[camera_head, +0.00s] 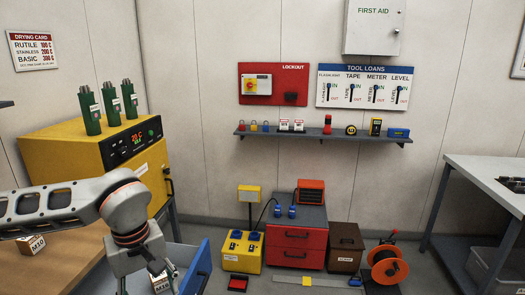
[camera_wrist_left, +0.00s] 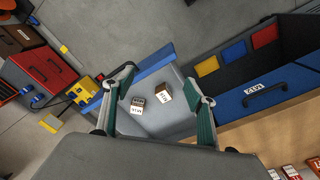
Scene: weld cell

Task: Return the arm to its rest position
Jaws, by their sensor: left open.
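My left arm (camera_head: 60,205) comes in from the left in the head view, bent over the wooden bench. Its gripper (camera_head: 146,280) points down at the bottom edge of that view, partly cut off. In the left wrist view the gripper (camera_wrist_left: 165,82) is open, its two fingers well apart with nothing held. Below it is an open grey drawer with a blue front (camera_wrist_left: 155,66). Two small labelled boxes, one (camera_wrist_left: 137,105) and another (camera_wrist_left: 164,96), lie in it, apart from the fingers. My right gripper is not in view.
A yellow drying oven (camera_head: 70,150) with green canisters (camera_head: 111,105) stands behind the arm. A small box (camera_head: 33,245) sits on the wooden bench (camera_head: 70,265). A red cabinet (camera_head: 297,240), yellow box (camera_head: 242,252) and orange reel (camera_head: 385,265) stand on the floor, and a table (camera_head: 490,178) is at right.

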